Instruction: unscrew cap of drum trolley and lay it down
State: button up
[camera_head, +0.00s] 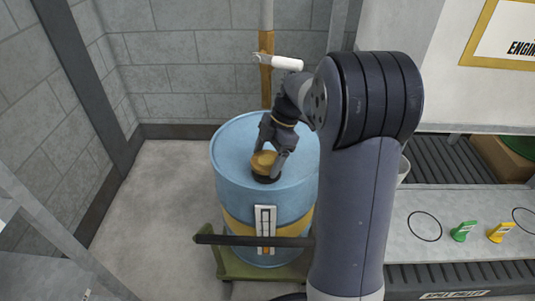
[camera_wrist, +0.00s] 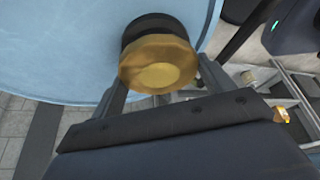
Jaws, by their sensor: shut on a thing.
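A light blue drum (camera_head: 233,145) with a yellow band stands on a green trolley (camera_head: 232,264). A gold cap (camera_head: 263,164) sits on a dark neck (camera_head: 266,178) at the near part of the drum's top. My gripper (camera_head: 267,160) reaches down over the drum and is shut on the cap, a finger on each side. In the wrist view the gold cap (camera_wrist: 158,64) is between the two fingers, with the dark neck (camera_wrist: 150,27) behind it. I cannot tell whether the cap's thread is loose. My arm hides the drum's right side.
A grey bench (camera_head: 406,198) at the right carries a dark ring mark (camera_head: 425,226), a green tag (camera_head: 463,231) and a yellow tag (camera_head: 501,232). A dark trolley handle (camera_head: 250,240) crosses the drum's front. A block wall (camera_head: 180,80) stands behind. The floor left of the drum is clear.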

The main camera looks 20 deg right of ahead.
jog(key=shift+s+f+n+g, duration=0.2)
jog(key=shift+f+n+g, duration=0.25)
jog(key=shift+n, duration=0.45)
jog(key=shift+r, duration=0.15)
jog(key=shift+r+n+g+h+p, duration=0.1)
jog(key=shift+n+g+h+p, duration=0.3)
jog(key=shift+n+p, duration=0.5)
jog(key=shift+o, duration=0.3)
jog(key=shift+s+r+n, duration=0.1)
jog(key=shift+r+n, duration=0.05)
jog(key=shift+n, duration=0.65)
jog(key=o, duration=0.4)
jog(key=shift+s+d+r+n+g+p, duration=0.2)
jog(key=shift+n+g+p, duration=0.25)
jog(key=shift+n, duration=0.35)
jog(key=shift+o, duration=0.4)
jog(key=shift+h, duration=0.3)
